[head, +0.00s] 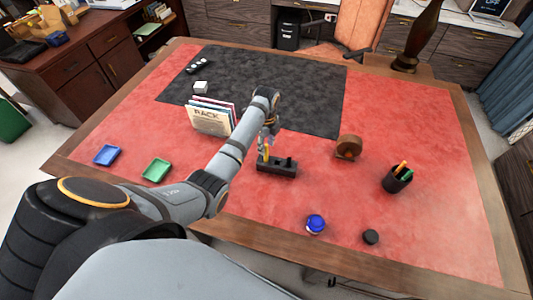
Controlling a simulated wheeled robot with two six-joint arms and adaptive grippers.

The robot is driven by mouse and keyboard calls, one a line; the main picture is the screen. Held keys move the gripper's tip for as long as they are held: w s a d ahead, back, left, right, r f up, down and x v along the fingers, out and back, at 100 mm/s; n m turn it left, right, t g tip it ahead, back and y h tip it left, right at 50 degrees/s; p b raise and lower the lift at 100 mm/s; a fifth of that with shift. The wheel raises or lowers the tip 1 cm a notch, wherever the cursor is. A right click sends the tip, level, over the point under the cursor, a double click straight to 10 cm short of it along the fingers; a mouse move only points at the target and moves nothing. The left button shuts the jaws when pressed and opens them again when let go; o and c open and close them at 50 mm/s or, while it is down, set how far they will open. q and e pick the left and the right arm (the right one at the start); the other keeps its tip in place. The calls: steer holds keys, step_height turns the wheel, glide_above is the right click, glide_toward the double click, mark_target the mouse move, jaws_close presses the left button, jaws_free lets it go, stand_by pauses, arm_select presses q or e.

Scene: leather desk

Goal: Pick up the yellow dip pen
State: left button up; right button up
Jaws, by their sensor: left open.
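The yellow dip pen (266,154) shows as a thin yellow upright shape at the left end of a black holder (283,169) on the red desk top. My left gripper (265,143) reaches over the desk and points down just above the holder, right at the pen's upper part. Its jaws are open. The gripper hides part of the pen, and I cannot tell whether the fingers touch it. My right gripper is not in view.
A book rack (210,119) stands left of my left arm. Blue (106,155) and green (156,169) trays lie at the left. A wooden round object (348,148), a pen cup (397,180), a blue-topped object (315,224) and a black disc (371,237) sit to the right.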

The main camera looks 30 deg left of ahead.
mark_target(266, 151)
arm_select(q)
steer(key=f, duration=0.3)
steer(key=shift+s+d+f+p, duration=0.15)
steer(key=shift+s+f+p, duration=0.2)
steer(key=shift+p, duration=0.05)
steer(key=shift+f, duration=0.2)
steer(key=shift+w, duration=0.1)
steer(key=shift+c, duration=0.3)
jaws_close()
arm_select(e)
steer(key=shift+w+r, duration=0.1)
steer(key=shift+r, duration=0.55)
